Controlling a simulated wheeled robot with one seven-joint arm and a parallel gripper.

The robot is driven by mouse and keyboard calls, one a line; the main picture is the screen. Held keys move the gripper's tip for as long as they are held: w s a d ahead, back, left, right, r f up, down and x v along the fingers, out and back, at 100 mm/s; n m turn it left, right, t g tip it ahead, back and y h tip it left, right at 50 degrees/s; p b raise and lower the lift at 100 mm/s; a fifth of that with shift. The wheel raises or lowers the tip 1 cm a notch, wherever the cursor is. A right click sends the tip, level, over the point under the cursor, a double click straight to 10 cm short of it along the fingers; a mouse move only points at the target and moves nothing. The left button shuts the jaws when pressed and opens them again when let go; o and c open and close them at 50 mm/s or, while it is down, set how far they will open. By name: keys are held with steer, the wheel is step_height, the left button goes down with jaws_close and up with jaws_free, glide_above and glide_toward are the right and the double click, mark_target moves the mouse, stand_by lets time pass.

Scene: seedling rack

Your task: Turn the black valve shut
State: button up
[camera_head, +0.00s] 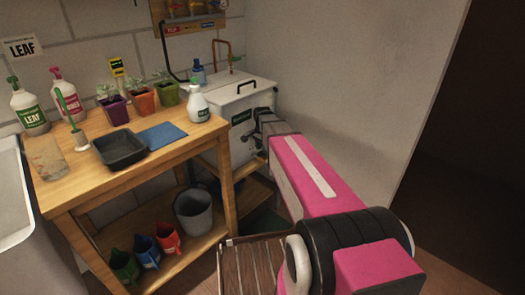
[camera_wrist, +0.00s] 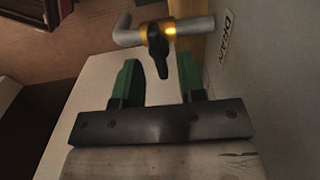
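The black valve (camera_wrist: 158,50) shows in the wrist view as a dark lever handle on a brass body (camera_wrist: 150,31). The body sits on a grey pipe (camera_wrist: 193,26) that bends at its left end. A label reading DRAIN (camera_wrist: 225,38) is on the white surface beside it. In the head view my gripper is at the front of the white tank (camera_head: 245,105), and the valve is hidden or too small to tell.
A wooden bench (camera_head: 85,180) stands left of the tank, with a black tray (camera_head: 120,148), spray bottles and potted seedlings on top. A grey bucket (camera_head: 194,212) and colored scoops are on its lower shelf. A slatted wooden crate (camera_head: 247,268) is below my arm.

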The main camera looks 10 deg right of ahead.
step_height(320, 180, up, 9)
steer(key=shift+r, duration=0.2)
stand_by(0.5)
steer(key=s+f+n, duration=0.5)
steer(key=s+f, duration=0.1)
steer(key=s, duration=0.5)
steer(key=s+f+n, duration=0.6)
steer(key=s+f, duration=0.1)
steer(key=s, duration=0.4)
